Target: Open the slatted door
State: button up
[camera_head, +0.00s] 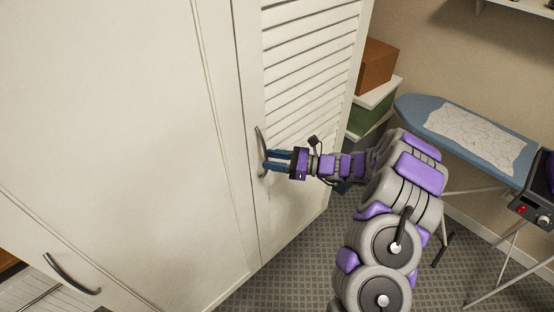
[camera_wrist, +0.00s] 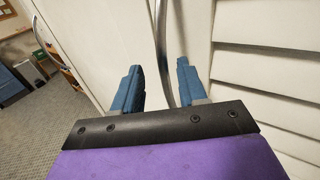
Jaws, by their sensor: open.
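The white slatted door (camera_head: 312,62) stands at the upper middle of the head view, and its slats (camera_wrist: 262,75) fill the right side of the wrist view. It looks shut, flush with the plain white panel beside it. A curved metal handle (camera_head: 259,142) is set upright near the door's left edge. The handle (camera_wrist: 161,45) also shows in the wrist view, running down between the two blue fingers. My gripper (camera_head: 270,160) is open, with its fingertips at the handle's lower half. I cannot tell whether either finger touches it.
A plain white panel (camera_head: 110,100) with a dark handle (camera_head: 72,273) fills the left. An ironing board (camera_head: 425,112) stands at the right. A brown box (camera_head: 375,65) and green box (camera_head: 369,116) sit behind the door's right side. Bare carpet (camera_head: 290,262) lies below the door.

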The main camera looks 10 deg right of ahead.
jog(key=p+v, duration=0.2)
jog(key=v, duration=1.5)
jog(key=shift+d, duration=0.15)
jog(key=shift+a, duration=0.25)
